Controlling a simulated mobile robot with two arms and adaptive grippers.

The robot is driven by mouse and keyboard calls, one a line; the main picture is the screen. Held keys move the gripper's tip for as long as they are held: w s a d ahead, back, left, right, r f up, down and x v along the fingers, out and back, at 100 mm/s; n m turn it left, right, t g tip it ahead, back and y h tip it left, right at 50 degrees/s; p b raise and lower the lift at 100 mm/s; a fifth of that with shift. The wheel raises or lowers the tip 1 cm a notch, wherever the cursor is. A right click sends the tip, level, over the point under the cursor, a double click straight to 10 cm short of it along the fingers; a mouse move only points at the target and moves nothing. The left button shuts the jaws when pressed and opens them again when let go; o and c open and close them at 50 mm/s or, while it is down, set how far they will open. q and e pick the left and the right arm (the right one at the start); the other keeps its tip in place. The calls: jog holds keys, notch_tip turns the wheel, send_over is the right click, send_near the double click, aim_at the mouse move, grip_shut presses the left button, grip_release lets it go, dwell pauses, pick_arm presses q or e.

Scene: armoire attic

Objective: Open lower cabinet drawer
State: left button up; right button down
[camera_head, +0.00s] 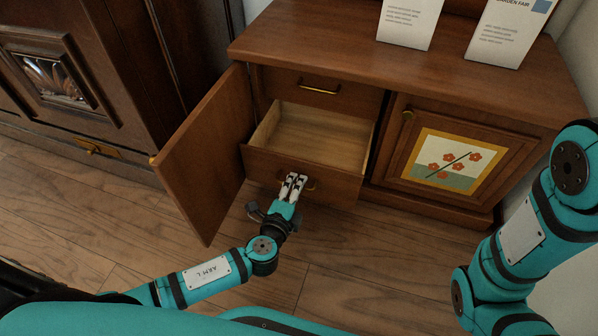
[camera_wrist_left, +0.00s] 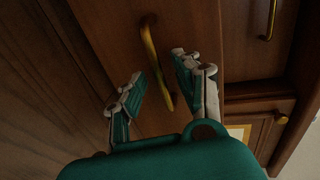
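The lower drawer (camera_head: 336,188) of the brown wooden cabinet (camera_head: 420,75) stands pulled out, showing its empty, pale wood inside. Its brass handle (camera_wrist_left: 153,55) is on the drawer front and is partly hidden by my gripper in the head view. My left gripper (camera_head: 293,182) is at this handle. In the left wrist view its two fingers (camera_wrist_left: 158,82) are spread apart, with the handle between them and a gap visible on both sides. My right arm shows at the right of the head view, but its gripper is out of frame.
A cabinet door (camera_head: 203,150) stands open left of the drawer. The upper drawer (camera_head: 345,92) and the flower-panel door (camera_head: 398,150) are shut. Printed cards (camera_head: 410,20) stand on top. A dark armoire (camera_head: 110,65) is at the left. Wooden floor (camera_head: 350,270) lies clear in front.

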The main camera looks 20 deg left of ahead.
pick_arm(q)
jog(key=shift+w, duration=0.35)
grip_shut()
dwell(0.4)
